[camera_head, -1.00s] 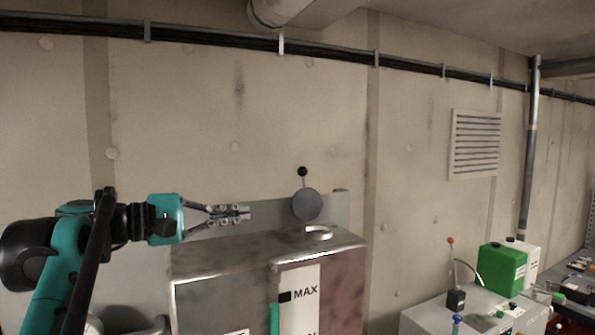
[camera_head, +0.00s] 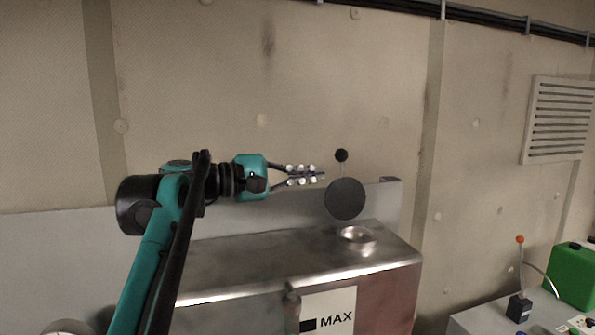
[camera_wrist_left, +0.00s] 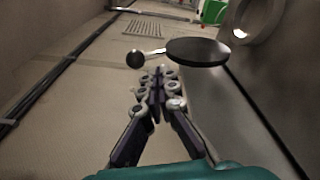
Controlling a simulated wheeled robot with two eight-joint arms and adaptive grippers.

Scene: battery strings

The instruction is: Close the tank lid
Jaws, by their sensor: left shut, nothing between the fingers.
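The metal tank (camera_head: 250,262) stands against the wall, with a round filler neck (camera_head: 358,238) on its top. The dark round tank lid (camera_head: 345,199) stands raised behind the neck, with a thin stem and black ball knob (camera_head: 341,155) above it. The neck is open. My left gripper (camera_head: 322,176) is shut and empty, just left of the lid and above the tank top. In the left wrist view the lid (camera_wrist_left: 198,52) and ball knob (camera_wrist_left: 135,59) show beyond the fingertips (camera_wrist_left: 155,70), and the neck (camera_wrist_left: 245,22) is at upper right. My right gripper is not in view.
A grey back panel (camera_head: 80,240) runs behind the tank. At right are a green container (camera_head: 573,275) and an orange-tipped lever (camera_head: 519,275) on a light cabinet.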

